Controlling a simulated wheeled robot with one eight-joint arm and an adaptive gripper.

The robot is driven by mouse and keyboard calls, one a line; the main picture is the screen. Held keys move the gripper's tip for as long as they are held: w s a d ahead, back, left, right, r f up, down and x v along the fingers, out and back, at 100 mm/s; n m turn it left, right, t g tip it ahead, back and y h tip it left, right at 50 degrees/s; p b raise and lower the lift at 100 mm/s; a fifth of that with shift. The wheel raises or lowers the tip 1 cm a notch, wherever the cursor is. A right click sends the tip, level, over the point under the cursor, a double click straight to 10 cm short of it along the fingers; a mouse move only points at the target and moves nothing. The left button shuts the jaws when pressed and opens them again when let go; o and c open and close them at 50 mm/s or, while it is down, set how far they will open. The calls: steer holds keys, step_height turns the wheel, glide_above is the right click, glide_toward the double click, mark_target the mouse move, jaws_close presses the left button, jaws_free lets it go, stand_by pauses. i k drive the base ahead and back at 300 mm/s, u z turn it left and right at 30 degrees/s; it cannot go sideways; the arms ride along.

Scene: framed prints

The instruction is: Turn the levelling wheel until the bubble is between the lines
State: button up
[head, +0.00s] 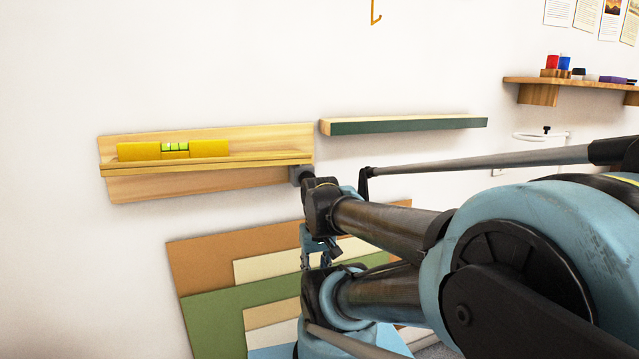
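A yellow spirit level (208,149) lies on a pale wooden ledge (255,159) fixed to the wall at the left. Its green vial (174,147) shows dark lines, but the bubble is too small to place against them. A small dark grey part (300,174) sits at the ledge's right end, beside the joint of my arm. I cannot tell whether it is the levelling wheel or part of my gripper. My arm reaches in from the right, its dark joints just below and right of that end. My gripper's fingers cannot be made out.
A green-fronted shelf (410,126) is on the wall right of the ledge. Coloured boards (230,307) lean below, partly behind my arm. A wooden shelf (525,82) with small items is at the upper right, and a hook (375,17) is at the top. The wall above the ledge is clear.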

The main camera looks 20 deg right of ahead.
mark_target(306, 174)
steer(key=u, duration=0.15)
steer(key=k, duration=1.9)
steer(key=z, duration=0.4)
steer(key=i, duration=1)
steer(key=z, duration=0.05)
